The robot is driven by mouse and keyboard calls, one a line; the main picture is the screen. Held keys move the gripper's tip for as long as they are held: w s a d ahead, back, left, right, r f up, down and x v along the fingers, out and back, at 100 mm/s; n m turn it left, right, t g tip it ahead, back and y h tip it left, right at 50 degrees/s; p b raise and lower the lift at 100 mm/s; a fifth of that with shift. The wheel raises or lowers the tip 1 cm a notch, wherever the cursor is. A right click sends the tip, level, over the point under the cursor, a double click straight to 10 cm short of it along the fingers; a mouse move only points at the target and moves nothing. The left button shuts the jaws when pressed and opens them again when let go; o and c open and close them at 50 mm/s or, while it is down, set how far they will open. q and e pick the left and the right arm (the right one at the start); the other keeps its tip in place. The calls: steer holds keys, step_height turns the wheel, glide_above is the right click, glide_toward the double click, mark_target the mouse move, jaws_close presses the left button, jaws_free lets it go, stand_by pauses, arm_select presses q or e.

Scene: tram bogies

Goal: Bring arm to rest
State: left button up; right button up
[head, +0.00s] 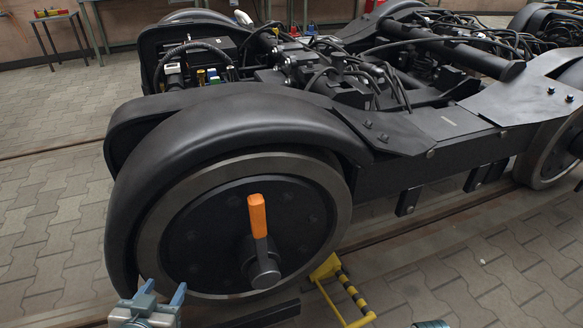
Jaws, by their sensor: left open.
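My left gripper (162,291) is at the bottom left of the head view, its two blue-grey fingers pointing up and apart. It is open, and I see nothing between the fingers. It shows in front of the lower left of the bogie's near wheel (190,225); I cannot tell how far from it. An orange-handled tool (258,216) stands upright at the wheel's hub, well to the right of and above the gripper.
The black tram bogie (250,125) fills the middle, with cables on top. A yellow and black striped piece (345,290) lies low by the wheel and rail. A small table (60,15) stands at the back left. Paved floor (50,215) is clear at the left.

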arm_select(q)
steer(key=s+a+f+g, duration=0.2)
steer(key=s+f+g, duration=0.8)
steer(key=s+f, duration=0.4)
arm_select(e)
steer(key=s+r+t, duration=0.1)
steer(key=s+r, duration=0.9)
arm_select(q)
step_height(320, 180, down, 4)
steer(key=a+f+g+y+p, duration=0.1)
steer(key=a+p, duration=0.1)
steer(key=p, duration=1.8)
arm_select(e)
step_height(320, 180, down, 6)
steer(key=w+d+m+g, duration=0.1)
steer(key=d, duration=0.1)
arm_select(q)
steer(key=s+a+f+g+p, duration=0.1)
steer(key=s+f+p, duration=0.1)
steer(key=s+p, duration=1)
steer(key=shift+a+f+n+p, duration=0.15)
steer(key=shift+a+n+p, duration=0.15)
steer(key=shift+p, duration=2)
arm_select(e)
steer(key=s+d+f+g, duration=0.1)
steer(key=s+f, duration=0.1)
steer(key=s, duration=1)
steer(key=shift+s+d+f+h, duration=0.2)
steer(key=shift+d+f+h, duration=0.05)
steer(key=shift+f+h, duration=0.05)
